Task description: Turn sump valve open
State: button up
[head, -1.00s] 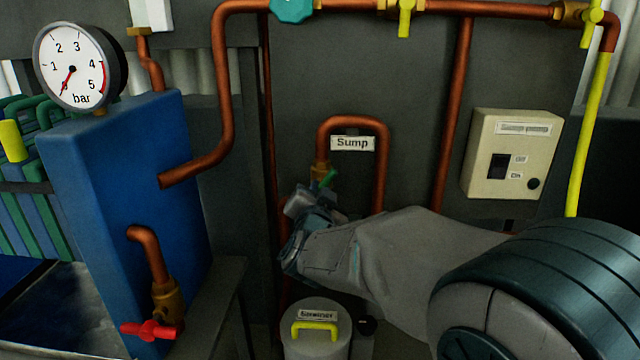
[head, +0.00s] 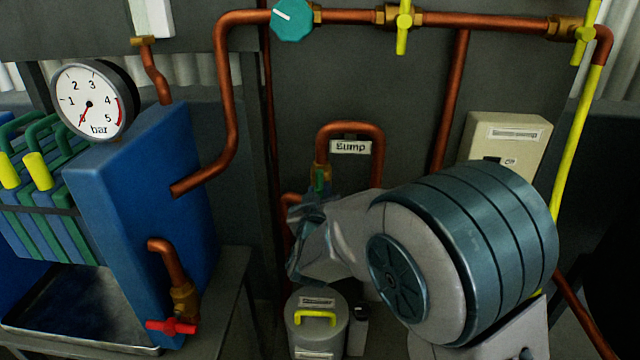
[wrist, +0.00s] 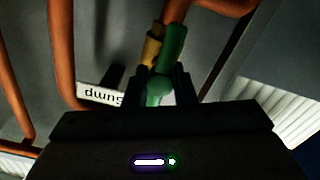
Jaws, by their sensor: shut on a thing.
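The sump valve has a brass body (head: 322,168) on the left leg of the copper loop by the "Sump" label (head: 351,147). Its green handle (head: 320,179) looks upright, about in line with the pipe. In the wrist view the green handle (wrist: 173,45) runs beside the brass body (wrist: 152,46), nearly parallel to it. My gripper (wrist: 160,86) is shut on the rounded base of the green handle, a dark finger on each side. In the head view my gripper (head: 312,205) is just below the valve, and my arm hides part of the pipework there.
A grey lidded container (head: 316,325) with a yellow handle stands below my gripper. A beige switch box (head: 510,138) is on the right wall. A blue tank (head: 140,200) with a red-handled tap (head: 172,327) and a pressure gauge (head: 92,100) stands left. Copper pipes surround the valve.

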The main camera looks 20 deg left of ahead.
jog(key=o, duration=0.3)
jog(key=shift+n+p, duration=1.4)
jog(key=shift+n, duration=0.9)
jog(key=shift+o, duration=0.2)
jog(key=o, duration=0.9)
jog(key=v, duration=1.4)
jog(key=shift+w+p, duration=0.1)
jog(key=shift+p, duration=0.3)
